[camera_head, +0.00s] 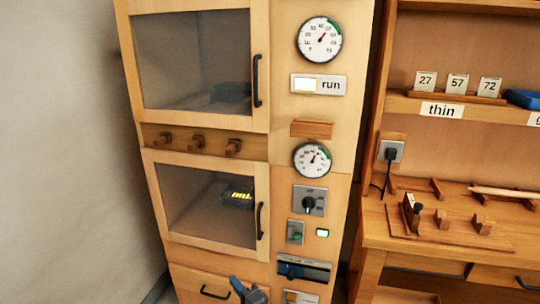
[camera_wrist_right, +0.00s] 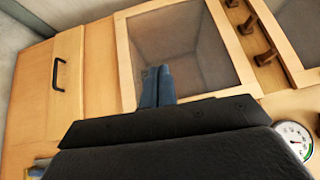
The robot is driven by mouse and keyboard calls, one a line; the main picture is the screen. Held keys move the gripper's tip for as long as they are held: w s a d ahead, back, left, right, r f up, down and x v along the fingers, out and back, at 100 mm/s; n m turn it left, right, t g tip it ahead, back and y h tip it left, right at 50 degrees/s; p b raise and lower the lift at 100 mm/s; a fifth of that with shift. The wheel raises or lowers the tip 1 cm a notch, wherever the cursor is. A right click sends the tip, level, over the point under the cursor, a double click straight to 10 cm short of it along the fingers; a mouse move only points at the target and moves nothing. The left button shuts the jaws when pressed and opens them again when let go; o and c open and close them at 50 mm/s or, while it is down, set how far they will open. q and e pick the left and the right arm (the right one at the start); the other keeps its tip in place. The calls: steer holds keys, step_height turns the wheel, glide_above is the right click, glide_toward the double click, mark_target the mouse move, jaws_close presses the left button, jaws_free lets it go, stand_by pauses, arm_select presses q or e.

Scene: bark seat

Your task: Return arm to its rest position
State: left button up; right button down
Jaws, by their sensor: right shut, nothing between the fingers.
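My right gripper (camera_head: 240,285) shows at the bottom of the head view, in front of the lower part of the wooden cabinet (camera_head: 340,180). Its fingers are shut with nothing held. In the right wrist view the blue-grey fingertips (camera_wrist_right: 157,72) are together and point toward a glazed cabinet door (camera_wrist_right: 122,60). I cannot tell how far they are from it. Most of my right arm is out of the head view. My left gripper is not in view.
The cabinet has two glazed doors with black handles (camera_head: 257,80), wooden pegs (camera_head: 198,141), dials (camera_head: 320,40), a knob (camera_head: 308,203) and a drawer handle (camera_head: 215,292). A workbench (camera_head: 430,240) stands at the right. A bare wall (camera_head: 60,150) is at the left.

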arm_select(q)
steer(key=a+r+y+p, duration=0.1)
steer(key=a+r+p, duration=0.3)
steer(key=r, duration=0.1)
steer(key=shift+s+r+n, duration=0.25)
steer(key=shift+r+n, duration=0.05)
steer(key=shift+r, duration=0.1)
arm_select(e)
steer(key=s+d+f+n+g+h, duration=0.3)
steer(key=s+d, duration=0.5)
steer(key=s, duration=0.3)
steer(key=s+d+f+n+g+h, duration=0.3)
steer(key=s+d, duration=0.4)
steer(key=s, duration=0.5)
steer(key=s+d+f+n+g+h, duration=0.3)
steer(key=s+d+n+g, duration=0.3)
steer(key=s, duration=0.5)
steer(key=d+f+n, duration=0.1)
steer(key=d, duration=0.1)
steer(key=shift+s+d+f+h, duration=0.15)
steer(key=shift+s+d+h, duration=0.15)
steer(key=shift+s+d, duration=0.1)
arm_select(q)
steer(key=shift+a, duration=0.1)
